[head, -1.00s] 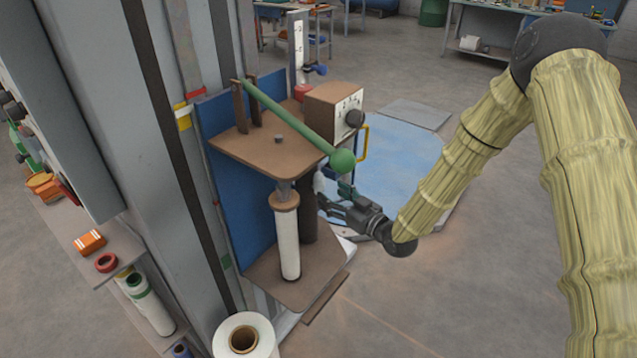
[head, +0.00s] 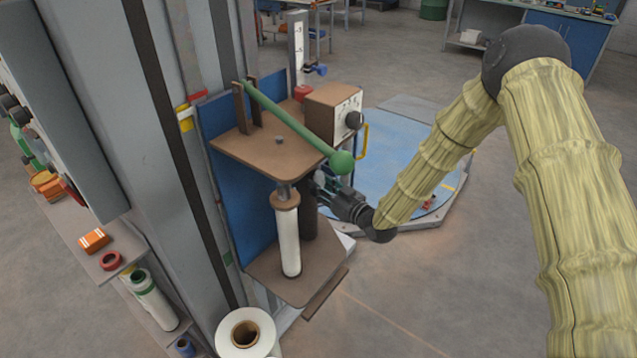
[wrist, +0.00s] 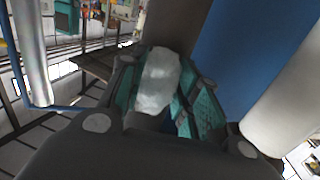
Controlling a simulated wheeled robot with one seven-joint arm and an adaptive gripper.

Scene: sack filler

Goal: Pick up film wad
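The film wad (wrist: 158,82) is a pale, translucent crumpled lump. In the wrist view it sits between the teal-padded fingers of my gripper (wrist: 162,95). The fingers look spread around it, and I cannot tell whether both pads touch it. In the head view my gripper (head: 320,186) reaches in beside the machine, under the brown upper shelf and just right of the white roll. The wad is mostly hidden there by the fingers.
A white roll (head: 288,238) on a spindle stands close left of my gripper, with a dark column behind. A green lever (head: 290,124) with a ball end hangs just above. The brown lower shelf (head: 300,280) is below. Open floor lies to the right.

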